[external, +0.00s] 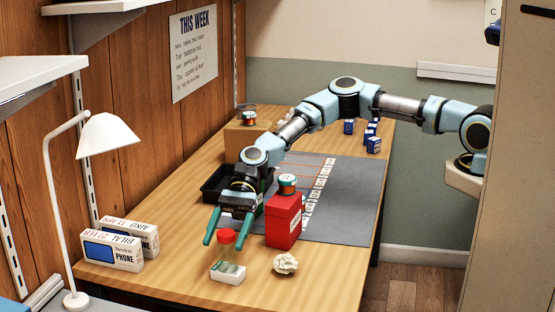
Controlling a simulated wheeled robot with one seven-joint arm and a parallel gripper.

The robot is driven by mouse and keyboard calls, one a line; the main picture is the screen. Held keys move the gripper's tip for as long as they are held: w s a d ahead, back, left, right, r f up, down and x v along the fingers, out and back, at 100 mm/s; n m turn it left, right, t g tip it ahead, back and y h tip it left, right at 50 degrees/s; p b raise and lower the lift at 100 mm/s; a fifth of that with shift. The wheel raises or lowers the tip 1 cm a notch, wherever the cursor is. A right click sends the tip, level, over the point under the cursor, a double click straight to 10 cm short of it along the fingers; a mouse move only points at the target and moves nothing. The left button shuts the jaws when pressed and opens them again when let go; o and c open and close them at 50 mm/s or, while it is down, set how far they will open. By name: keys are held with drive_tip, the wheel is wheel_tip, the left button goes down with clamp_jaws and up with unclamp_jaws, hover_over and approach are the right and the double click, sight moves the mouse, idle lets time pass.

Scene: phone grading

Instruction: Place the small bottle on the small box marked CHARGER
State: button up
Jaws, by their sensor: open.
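No CHARGER marking is readable on the box. My gripper (227,240) points down with its green fingers spread, one on each side of the bottle's cap in the picture. It is open, and I cannot tell whether a finger touches the bottle.
A red box (284,223) with a spool (287,184) on top stands close right of my gripper. Two PHONE boxes (112,250) are at left by a white lamp (108,136). A black tray (214,183) is behind; the grey mat (350,205) has bare room.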

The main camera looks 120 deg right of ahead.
drive_tip(key=b+v, duration=0.1)
drive_tip(key=v, duration=0.8)
drive_tip(key=shift+b, duration=0.3)
drive_tip(key=shift+s+d, duration=0.1)
